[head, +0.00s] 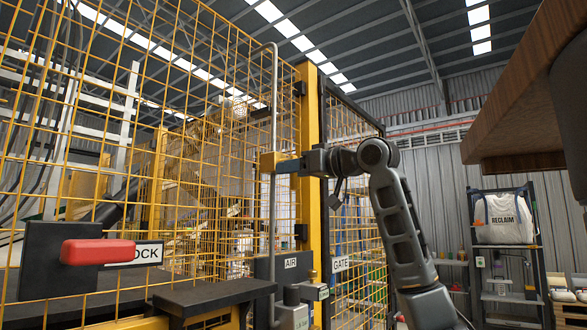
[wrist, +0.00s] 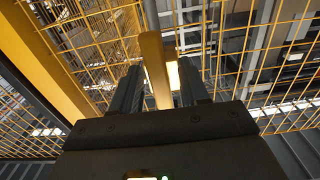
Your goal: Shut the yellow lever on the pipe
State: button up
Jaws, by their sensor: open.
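The grey pipe (head: 274,100) runs upright in front of the yellow mesh fence, bent over at its top. The yellow lever (head: 266,161) is on the pipe at mid height and points sideways, across the pipe, towards my gripper. My gripper (head: 290,166) comes in from the right at the lever's height. In the wrist view the yellow lever (wrist: 155,68) lies between the two dark fingers of my open gripper (wrist: 158,85). I cannot tell whether either finger touches it. Part of the lever is hidden by the fingers in the head view.
A yellow post (head: 310,110) stands close behind my gripper. A red handle (head: 97,252) on a black block is at front left. Signs read AIR (head: 291,263) and GATE (head: 341,263). A wooden board (head: 520,90) overhangs at upper right. A shelf holds a white bag (head: 503,220).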

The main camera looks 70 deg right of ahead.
grip_shut()
dwell(0.4)
